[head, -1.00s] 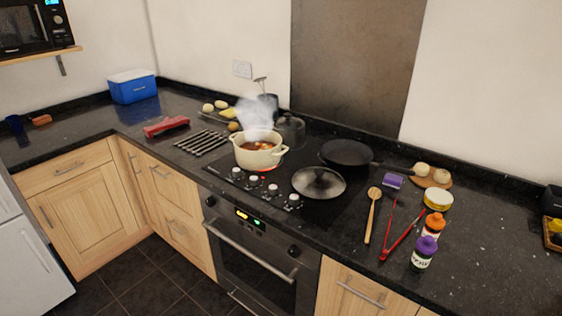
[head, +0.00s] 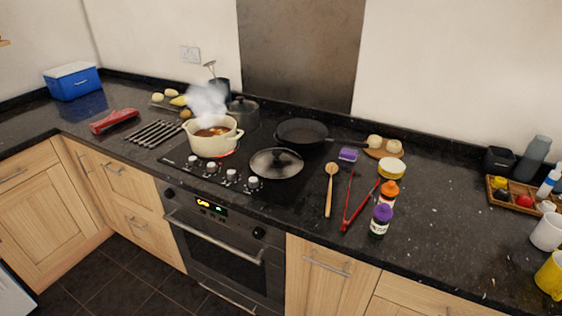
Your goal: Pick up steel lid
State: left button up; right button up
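The steel lid (head: 276,163) is round and grey with a dark knob on top. It lies flat on the front right of the black cooktop (head: 187,160). It is right of the steaming cream pot (head: 213,136) and in front of the dark frying pan (head: 302,132). Nothing covers it in this view. Neither of my grippers shows in the head view.
Right of the lid lie a wooden spoon (head: 330,188), red tongs (head: 360,205), a purple sponge (head: 348,155) and bottles with orange (head: 389,193) and purple (head: 381,218) caps. A condiment tray (head: 493,190) stands far right. Counter between bottles and tray is clear.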

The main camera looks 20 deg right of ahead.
aim_at(272, 163)
jog(key=z, duration=0.25)
jog(key=i+j+z, duration=0.4)
jog(key=j+z, duration=0.15)
jog(key=i+j+z, duration=0.25)
jog(key=k+j, duration=0.05)
jog(key=k, duration=0.05)
